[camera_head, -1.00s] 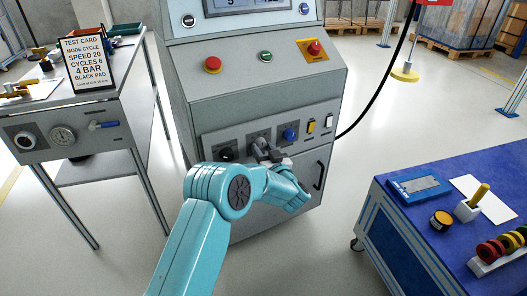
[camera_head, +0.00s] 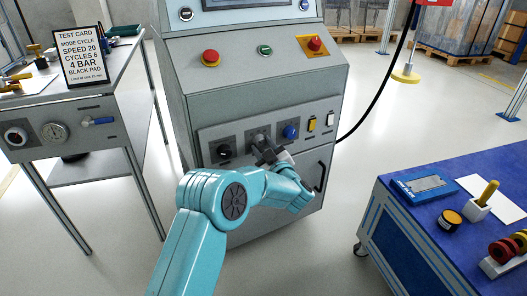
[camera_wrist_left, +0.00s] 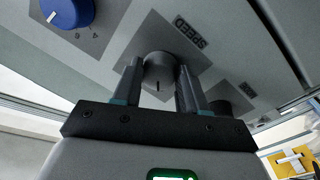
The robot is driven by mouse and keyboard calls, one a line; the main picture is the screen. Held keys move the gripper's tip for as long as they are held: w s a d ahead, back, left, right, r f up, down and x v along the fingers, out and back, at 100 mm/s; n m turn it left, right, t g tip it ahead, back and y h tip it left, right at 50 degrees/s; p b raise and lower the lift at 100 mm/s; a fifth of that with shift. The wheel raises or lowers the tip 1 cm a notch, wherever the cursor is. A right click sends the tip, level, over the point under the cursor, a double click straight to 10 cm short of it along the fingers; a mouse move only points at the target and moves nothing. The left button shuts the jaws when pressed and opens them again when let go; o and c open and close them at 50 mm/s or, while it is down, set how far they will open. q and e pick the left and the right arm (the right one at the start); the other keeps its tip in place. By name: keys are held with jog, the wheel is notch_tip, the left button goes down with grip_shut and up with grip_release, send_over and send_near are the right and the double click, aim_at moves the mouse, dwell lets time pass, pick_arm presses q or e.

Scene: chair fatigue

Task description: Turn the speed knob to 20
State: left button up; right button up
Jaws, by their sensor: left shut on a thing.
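The speed knob (camera_wrist_left: 160,72) is a grey round knob with a dark pointer line, on a darker plate marked SPEED. In the left wrist view it sits between the two fingers of my left gripper (camera_wrist_left: 157,88), which is shut on it. The pointer line faces the gripper; I cannot read any scale number. In the head view my left gripper (camera_head: 264,149) is at the middle of the control panel (camera_head: 210,134) and mostly hides the knob. A test card (camera_head: 82,55) reads SPEED 20. My right gripper is not in view.
A black knob (camera_head: 224,151) is left of the gripper and a blue knob (camera_head: 290,131) is right of it. A door handle (camera_head: 319,176) is below. A blue-topped workbench (camera_head: 430,205) stands at right.

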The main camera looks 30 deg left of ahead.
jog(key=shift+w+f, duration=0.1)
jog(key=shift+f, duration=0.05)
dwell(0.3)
pick_arm(q)
jog(key=o, duration=1)
jog(key=shift+o, duration=0.2)
jog(key=p+v, duration=0.4)
jog(key=v, duration=1.2)
jog(key=shift+s+d, duration=0.15)
jog(key=shift+s, duration=0.05)
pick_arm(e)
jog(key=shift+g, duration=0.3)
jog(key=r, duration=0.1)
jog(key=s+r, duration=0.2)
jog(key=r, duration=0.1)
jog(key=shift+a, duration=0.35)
